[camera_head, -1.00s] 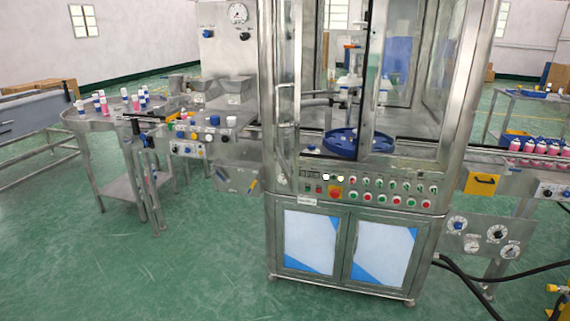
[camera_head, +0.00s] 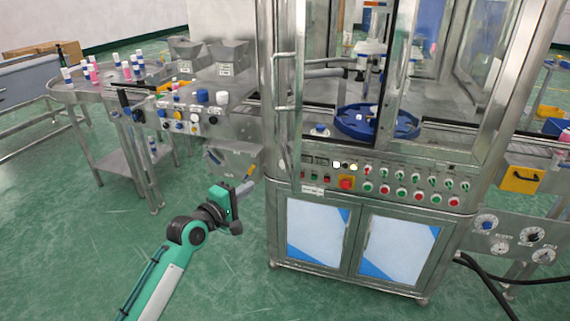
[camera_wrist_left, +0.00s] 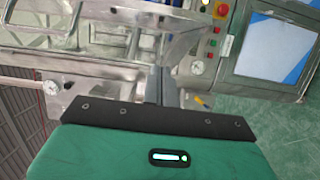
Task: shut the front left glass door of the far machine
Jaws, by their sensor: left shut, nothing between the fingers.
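The far machine (camera_head: 345,183) stands upright with a steel frame and glass panels. Its front left glass door (camera_head: 297,135) appears swung outward toward me, seen almost edge-on, with a bar handle (camera_head: 285,55) on it. The front left opening beside it looks uncovered. My left gripper (camera_head: 248,186) is shut and empty, left of the door's lower end and lower than it, with no visible contact. In the left wrist view, the shut fingers (camera_wrist_left: 162,85) point toward the door frame and handle (camera_wrist_left: 45,35). My right gripper is out of view.
A control panel with several buttons (camera_head: 400,186) runs below the doors, above the lower cabinet (camera_head: 318,232). A conveyor control box (camera_head: 195,118) and round table (camera_head: 100,85) with bottles are at left. Green floor (camera_head: 90,260) is free at front left.

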